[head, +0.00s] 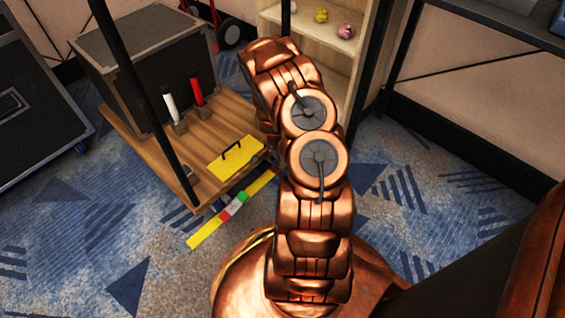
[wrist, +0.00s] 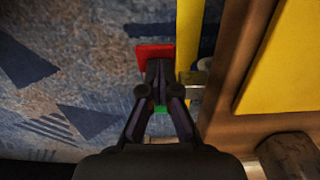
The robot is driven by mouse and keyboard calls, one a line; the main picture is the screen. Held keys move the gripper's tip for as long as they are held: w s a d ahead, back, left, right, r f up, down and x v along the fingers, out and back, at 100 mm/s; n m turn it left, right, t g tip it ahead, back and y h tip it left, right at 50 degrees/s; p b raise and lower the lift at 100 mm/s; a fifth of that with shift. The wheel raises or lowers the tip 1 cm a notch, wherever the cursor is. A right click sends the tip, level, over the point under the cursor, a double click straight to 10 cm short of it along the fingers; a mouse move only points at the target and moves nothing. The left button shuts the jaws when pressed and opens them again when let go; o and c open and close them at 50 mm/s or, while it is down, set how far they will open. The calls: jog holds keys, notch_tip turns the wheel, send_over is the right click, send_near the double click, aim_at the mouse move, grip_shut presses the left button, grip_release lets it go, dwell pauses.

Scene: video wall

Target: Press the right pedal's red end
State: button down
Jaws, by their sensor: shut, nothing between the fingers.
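A pedal with a red end (wrist: 154,51) and a green end (wrist: 160,108) shows in the wrist view, beside the yellow strip. My gripper (wrist: 158,70) is shut and empty. Its fingertips appear over the pedal, overlapping the near edge of the red end and covering the middle. Whether they touch it I cannot tell. In the head view a small red (head: 225,213) and green (head: 242,197) piece lies by the yellow floor strip (head: 204,235). My gripper is hidden behind my arm there. I see no second pedal clearly.
A wooden platform (head: 145,142) holds a white lever (head: 170,107), a red lever (head: 197,90) and a yellow plate with a black handle (head: 224,163). Dark posts stand around it. A shelf (head: 340,48) is behind. Carpet is clear at the left front.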

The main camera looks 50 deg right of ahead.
jog(key=shift+f, duration=0.5)
dwell(0.3)
jog(key=shift+r+p, duration=1.25)
jog(key=shift+r, duration=2.3)
